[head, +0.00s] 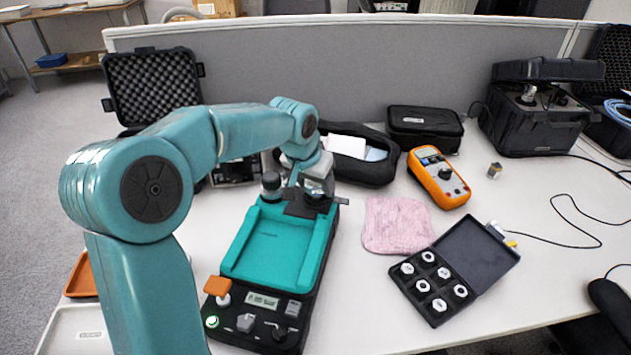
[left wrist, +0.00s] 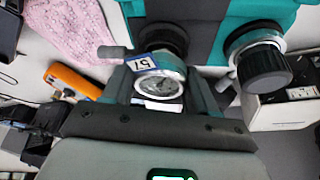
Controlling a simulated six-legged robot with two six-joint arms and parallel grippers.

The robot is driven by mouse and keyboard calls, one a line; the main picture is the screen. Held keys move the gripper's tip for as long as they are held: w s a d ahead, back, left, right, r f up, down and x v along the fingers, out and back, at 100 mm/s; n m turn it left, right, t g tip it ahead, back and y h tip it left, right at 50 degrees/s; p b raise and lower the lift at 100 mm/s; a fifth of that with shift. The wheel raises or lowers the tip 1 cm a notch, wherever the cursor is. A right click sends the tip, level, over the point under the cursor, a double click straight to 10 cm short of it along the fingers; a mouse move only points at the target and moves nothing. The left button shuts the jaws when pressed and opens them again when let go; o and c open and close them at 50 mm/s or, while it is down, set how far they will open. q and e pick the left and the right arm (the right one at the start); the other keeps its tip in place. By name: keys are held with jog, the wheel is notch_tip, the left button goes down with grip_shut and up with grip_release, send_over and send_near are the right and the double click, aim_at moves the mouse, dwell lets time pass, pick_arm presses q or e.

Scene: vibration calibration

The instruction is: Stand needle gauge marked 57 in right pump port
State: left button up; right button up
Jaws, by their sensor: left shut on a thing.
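My left gripper (head: 316,188) is over the far right end of the teal pump station (head: 236,262). It is shut on a round silver needle gauge, which the left wrist view shows between the fingers (left wrist: 158,85). The gauge's label (left wrist: 142,62) appears upside down and seems to read 57. A dark ring, seemingly the right pump port (left wrist: 163,38), lies just beyond the gauge; I cannot tell whether they touch. The left port carries a black-topped silver fitting (head: 271,184), also in the left wrist view (left wrist: 262,65). My right gripper is not in view.
A pink cloth (head: 397,225), an orange multimeter (head: 438,178) and an open box of several fittings (head: 406,289) are right of the station. A black pouch (head: 375,170) lies behind my gripper. A grey partition (head: 400,75) closes the back. The table's right side has free room.

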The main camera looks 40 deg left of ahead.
pick_arm(q)
jog(key=o, duration=1.2)
jog(key=shift+r, duration=0.1)
jog(key=p+v, duration=0.3)
jog(key=v, duration=1.3)
jog(key=shift+s, duration=0.1)
jog(key=shift+s, duration=0.1)
